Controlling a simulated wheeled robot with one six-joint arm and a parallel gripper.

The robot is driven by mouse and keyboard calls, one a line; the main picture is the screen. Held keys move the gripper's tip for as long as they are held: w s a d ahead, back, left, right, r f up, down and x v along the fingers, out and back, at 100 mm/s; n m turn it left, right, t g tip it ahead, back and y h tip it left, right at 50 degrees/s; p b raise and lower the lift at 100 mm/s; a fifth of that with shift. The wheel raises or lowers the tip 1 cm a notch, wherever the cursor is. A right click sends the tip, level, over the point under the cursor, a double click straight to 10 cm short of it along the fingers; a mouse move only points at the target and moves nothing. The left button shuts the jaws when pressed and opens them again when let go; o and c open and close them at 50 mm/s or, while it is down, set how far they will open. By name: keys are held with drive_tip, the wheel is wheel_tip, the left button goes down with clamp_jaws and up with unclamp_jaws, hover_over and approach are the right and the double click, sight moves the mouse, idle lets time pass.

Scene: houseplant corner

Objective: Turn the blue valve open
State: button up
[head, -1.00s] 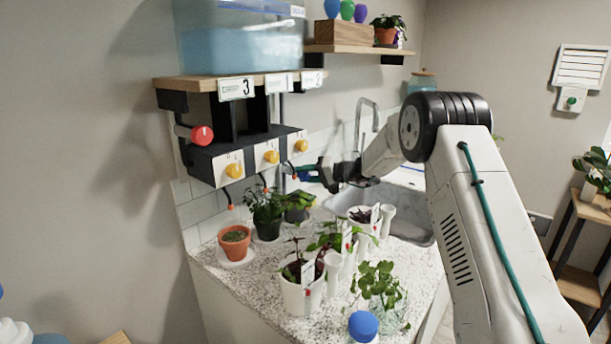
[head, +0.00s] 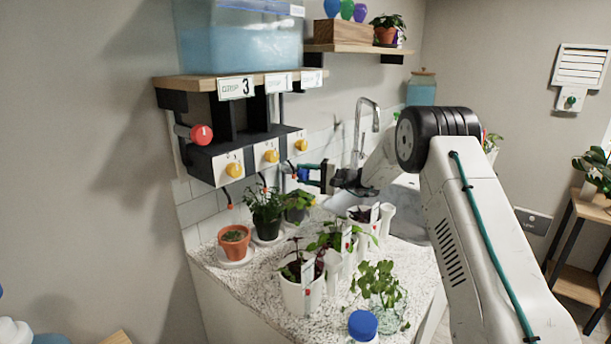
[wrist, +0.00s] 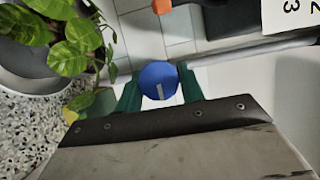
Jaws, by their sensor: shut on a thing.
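The blue valve (wrist: 158,80) is a round blue knob with a short white mark, which points toward the bottom of the wrist view. In the head view the blue valve (head: 303,175) is a small blue patch below the dispenser's right end. My gripper (head: 308,174) reaches it from the right, in front of the tiled wall. In the wrist view my gripper's green fingers (wrist: 160,88) stand on both sides of the knob and are shut on it. The knob's far side is hidden.
A grey pipe (wrist: 250,52) runs right of the knob. A leafy plant in a dark pot (head: 267,228) stands close by on the speckled counter. The dispenser has yellow knobs (head: 271,156) and a red knob (head: 201,135). A faucet (head: 362,130) stands behind my arm.

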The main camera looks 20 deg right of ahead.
idle(0.3)
drive_tip(key=o, duration=1)
drive_tip(key=shift+d, duration=0.1)
drive_tip(key=v, duration=0.7)
drive_tip(key=shift+s+d, duration=0.2)
drive_tip(key=shift+d, duration=0.05)
